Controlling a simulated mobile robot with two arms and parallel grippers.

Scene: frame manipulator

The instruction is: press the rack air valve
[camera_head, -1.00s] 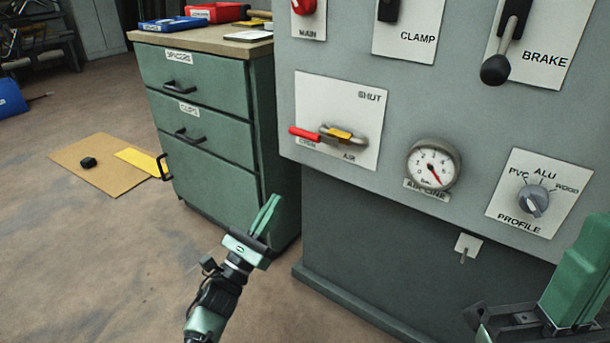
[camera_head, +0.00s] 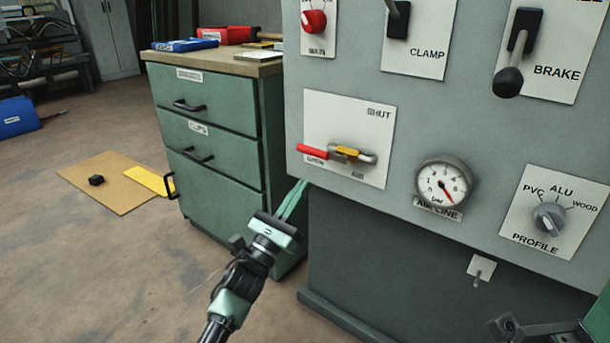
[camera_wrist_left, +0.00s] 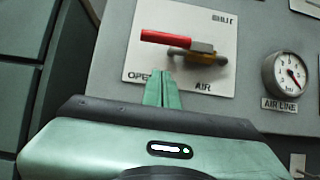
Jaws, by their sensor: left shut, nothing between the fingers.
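The air valve has a red handle (camera_head: 313,151) with a yellow part (camera_head: 346,152) over a metal pipe, on a white plate (camera_head: 350,112) marked SHUT and AIR. Its handle lies nearly level and points left. In the left wrist view the red handle (camera_wrist_left: 166,37) is above my fingertips, and OPEN is readable at the plate's lower left. My left gripper (camera_head: 301,184) is shut and empty, just below the plate in the head view. It shows in the left wrist view (camera_wrist_left: 163,76) with fingers pointing up toward the valve, apparently apart from it. My right gripper is not clearly seen.
An air line gauge (camera_head: 443,186) and a profile knob (camera_head: 549,219) are right of the valve. Clamp (camera_head: 398,20) and brake (camera_head: 508,80) levers and a red main knob (camera_head: 314,20) are above. A green drawer cabinet (camera_head: 215,155) stands left; open floor lies before it.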

